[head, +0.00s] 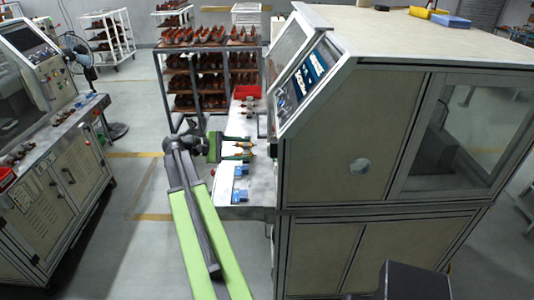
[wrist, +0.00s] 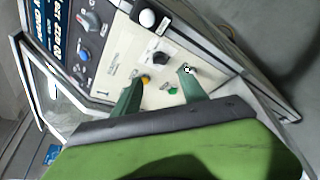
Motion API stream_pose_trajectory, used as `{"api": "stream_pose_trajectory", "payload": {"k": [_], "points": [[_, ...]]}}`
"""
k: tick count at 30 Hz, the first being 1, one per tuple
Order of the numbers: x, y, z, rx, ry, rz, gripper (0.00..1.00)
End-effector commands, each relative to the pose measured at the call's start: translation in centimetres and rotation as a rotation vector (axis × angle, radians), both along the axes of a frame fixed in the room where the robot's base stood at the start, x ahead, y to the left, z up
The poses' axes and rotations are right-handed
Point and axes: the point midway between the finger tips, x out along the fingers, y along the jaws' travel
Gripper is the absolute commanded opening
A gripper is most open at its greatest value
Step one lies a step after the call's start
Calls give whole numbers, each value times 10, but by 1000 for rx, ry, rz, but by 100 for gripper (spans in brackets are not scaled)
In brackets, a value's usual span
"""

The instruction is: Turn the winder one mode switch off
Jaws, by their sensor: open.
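The winder (head: 335,150) is the large beige cabinet on the right in the head view, with its sloped screen panel facing left. In the wrist view its control panel (wrist: 118,62) carries a black selector knob (wrist: 160,58), a yellow button (wrist: 145,78), a green button (wrist: 173,91) and a small metal-ringed switch (wrist: 188,70). Labels are too small to read, so I cannot tell which is the mode switch. My gripper (wrist: 162,82) is open, its green fingers spread in front of these controls. In the head view my gripper (head: 236,150) is beside the winder's front ledge.
The ledge (head: 240,190) holds blue parts (head: 240,183) and a red bin (head: 246,92). A rack of parts (head: 210,75) stands behind.

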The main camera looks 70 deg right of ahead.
Motion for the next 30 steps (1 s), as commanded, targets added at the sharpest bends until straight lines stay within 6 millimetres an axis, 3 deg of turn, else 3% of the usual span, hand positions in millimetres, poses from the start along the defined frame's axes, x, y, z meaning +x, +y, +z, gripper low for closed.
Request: {"api": "stream_pose_trajectory", "payload": {"k": [3, 9, 15, 23, 30], "points": [[-25, -18, -12, -1, -1, -3, 50], [-57, -43, -23, 0, -1, -2, 50], [-72, -56, -26, 0, -1, -1, 50], [-74, -57, -26, -1, -1, 0, 50], [-74, -57, -26, 0, -1, -1, 23]]}}
